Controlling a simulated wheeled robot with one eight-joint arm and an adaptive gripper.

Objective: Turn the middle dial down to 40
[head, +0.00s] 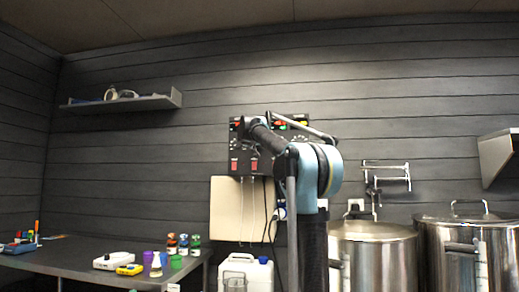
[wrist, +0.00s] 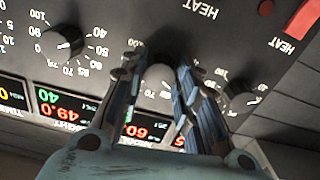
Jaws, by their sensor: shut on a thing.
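My gripper (wrist: 157,68) is shut on this dial, one finger on each side. The fingers hide much of the knob, and I cannot tell where its pointer stands. A second dial (wrist: 64,43) is to the left and a third dial (wrist: 238,97) to the right, both free of my fingers. In the head view, my arm covers the middle of the control panel (head: 236,145) and hides the dials there.
Displays with green and red digits (wrist: 60,106) lie below the dials, partly covered by my gripper. Red switches (head: 234,166) sit low on the panel. A table (head: 75,262) with small bottles is at left; steel kettles (head: 375,260) stand at right.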

